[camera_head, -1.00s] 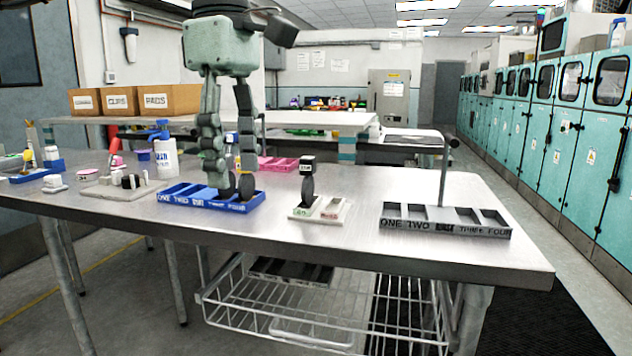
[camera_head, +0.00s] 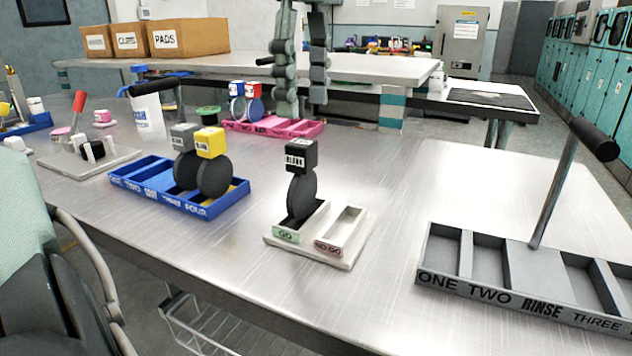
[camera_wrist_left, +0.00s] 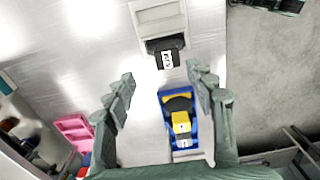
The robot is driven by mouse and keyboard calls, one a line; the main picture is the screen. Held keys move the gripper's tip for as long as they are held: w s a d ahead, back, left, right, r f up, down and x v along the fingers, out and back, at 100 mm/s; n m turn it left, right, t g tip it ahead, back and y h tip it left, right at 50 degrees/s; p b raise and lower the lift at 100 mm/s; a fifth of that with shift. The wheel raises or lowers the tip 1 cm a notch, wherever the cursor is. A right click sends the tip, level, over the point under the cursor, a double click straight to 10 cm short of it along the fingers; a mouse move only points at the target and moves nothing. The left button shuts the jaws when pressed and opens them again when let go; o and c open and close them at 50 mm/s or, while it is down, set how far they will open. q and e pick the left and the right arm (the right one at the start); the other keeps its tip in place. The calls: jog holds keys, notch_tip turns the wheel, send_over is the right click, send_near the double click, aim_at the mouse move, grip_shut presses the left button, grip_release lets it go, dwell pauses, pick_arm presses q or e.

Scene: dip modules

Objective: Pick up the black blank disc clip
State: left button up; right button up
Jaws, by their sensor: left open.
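The black blank disc clip (camera_head: 302,178) stands upright in the GO slot of a small white two-slot tray (camera_head: 345,262). It has a black block labelled BLANK above a dark round disc. My left gripper (camera_head: 302,108) is open and empty, fingers pointing down, above and behind the clip in the head view. In the left wrist view the clip (camera_wrist_left: 166,52) lies beyond the gap between the spread fingertips (camera_wrist_left: 160,72), and neither finger touches it. My right gripper is not in view.
A blue tray (camera_head: 122,184) holds a grey clip (camera_head: 183,140) and a yellow clip (camera_head: 211,145). A pink tray (camera_head: 310,130) with red and blue clips lies behind. A grey rinse tray (camera_head: 455,285) with an upright handle stands right. The table between is clear.

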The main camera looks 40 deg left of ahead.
aim_at(301, 141)
pick_arm(q)
jog(key=f, duration=0.4)
jog(key=s+f, duration=0.1)
jog(key=f, duration=0.1)
jog(key=shift+s+d+f, duration=0.1)
jog(key=shift+d+f, duration=0.15)
jog(key=shift+f, duration=0.35)
jog(key=shift+c, duration=0.3)
grip_shut()
